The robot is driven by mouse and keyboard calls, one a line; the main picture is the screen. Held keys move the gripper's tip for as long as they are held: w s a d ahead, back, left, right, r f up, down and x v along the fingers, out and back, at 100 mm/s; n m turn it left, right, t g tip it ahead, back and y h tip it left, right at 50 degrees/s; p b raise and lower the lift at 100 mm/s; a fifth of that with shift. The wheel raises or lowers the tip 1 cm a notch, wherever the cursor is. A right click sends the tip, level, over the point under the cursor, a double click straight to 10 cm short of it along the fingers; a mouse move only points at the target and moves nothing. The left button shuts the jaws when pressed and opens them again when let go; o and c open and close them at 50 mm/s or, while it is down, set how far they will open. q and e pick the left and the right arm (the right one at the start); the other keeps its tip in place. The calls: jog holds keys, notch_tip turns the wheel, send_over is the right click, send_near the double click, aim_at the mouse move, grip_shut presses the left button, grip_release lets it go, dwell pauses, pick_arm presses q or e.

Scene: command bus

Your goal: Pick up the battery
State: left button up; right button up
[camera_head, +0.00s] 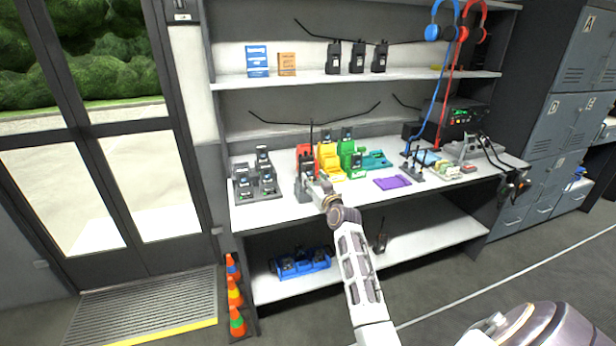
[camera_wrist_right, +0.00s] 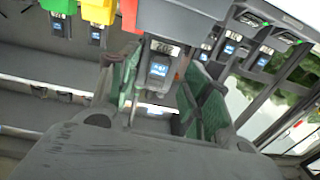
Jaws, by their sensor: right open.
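In the right wrist view, a dark grey block with a small lit blue display, which looks like the battery (camera_wrist_right: 160,68), sits between the two green-padded fingers of my right gripper (camera_wrist_right: 161,88). The fingers are apart, one on each side of it; I cannot tell whether either touches. In the head view my right gripper (camera_head: 312,186) is at the shelf's front edge, by the red charger (camera_head: 306,156), and it hides most of the battery there. My left gripper is not in view.
Yellow (camera_head: 328,158) and green (camera_head: 347,153) chargers stand right of the red one on the white shelf (camera_head: 345,203). A grey charger with several units (camera_head: 262,186) stands left. A purple tray (camera_head: 392,182) lies right. Stacked cones (camera_head: 235,292) stand on the floor.

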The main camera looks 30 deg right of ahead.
jog(key=shift+w+d, duration=0.15)
jog(key=shift+w, duration=1.1)
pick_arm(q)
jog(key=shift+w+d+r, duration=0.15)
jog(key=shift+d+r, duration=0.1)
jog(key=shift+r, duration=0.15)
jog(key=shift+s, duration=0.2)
pick_arm(e)
jog(key=c, duration=1)
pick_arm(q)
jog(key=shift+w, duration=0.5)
pick_arm(e)
grip_shut()
